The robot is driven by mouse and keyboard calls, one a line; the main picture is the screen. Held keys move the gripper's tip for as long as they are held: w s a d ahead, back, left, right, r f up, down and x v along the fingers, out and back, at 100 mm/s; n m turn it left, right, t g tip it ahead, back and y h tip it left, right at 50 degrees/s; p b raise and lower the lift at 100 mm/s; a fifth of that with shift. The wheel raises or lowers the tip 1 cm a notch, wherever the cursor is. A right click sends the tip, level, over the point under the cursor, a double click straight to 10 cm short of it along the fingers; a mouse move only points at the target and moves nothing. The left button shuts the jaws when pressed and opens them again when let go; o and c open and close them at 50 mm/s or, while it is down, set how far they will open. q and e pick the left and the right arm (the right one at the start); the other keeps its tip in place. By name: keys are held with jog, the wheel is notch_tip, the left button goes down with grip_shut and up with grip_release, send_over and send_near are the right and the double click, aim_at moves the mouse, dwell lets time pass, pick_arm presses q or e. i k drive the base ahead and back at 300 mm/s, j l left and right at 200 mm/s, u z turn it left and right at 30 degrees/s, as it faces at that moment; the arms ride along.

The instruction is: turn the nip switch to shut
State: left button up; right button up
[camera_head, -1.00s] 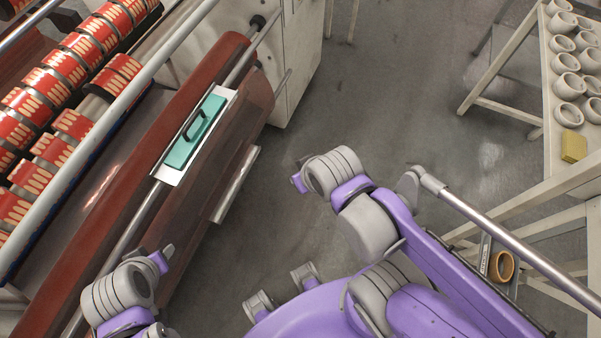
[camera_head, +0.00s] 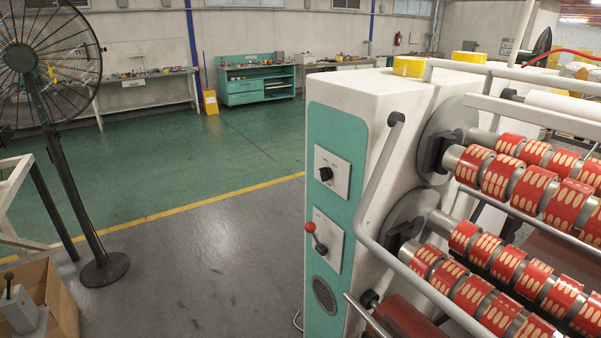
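The rewinding machine's end cabinet (camera_head: 345,100) stands right of centre, with a teal control panel (camera_head: 336,133) on its face. The panel's upper white plate carries a black rotary knob (camera_head: 326,174). The lower white plate carries a lever with a red ball (camera_head: 310,228), its ball up and to the left. Any labels are too small to read, so I cannot tell which of the two is the nip switch. Neither of my grippers is in view.
Red-labelled tape rolls (camera_head: 468,239) sit on shafts at right, behind a grey bent rail (camera_head: 379,183). A black fan (camera_head: 105,268) stands at left above a cardboard box (camera_head: 63,318). Grey floor (camera_head: 215,255) before the panel is clear.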

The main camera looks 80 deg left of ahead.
aim_at(326, 174)
jog(key=u, duration=2.6)
jog(key=i+j+u, duration=0.15)
jog(key=j, duration=0.25)
jog(key=i+j+u, duration=0.25)
jog(key=i+j, duration=0.2)
jog(key=j, duration=0.2)
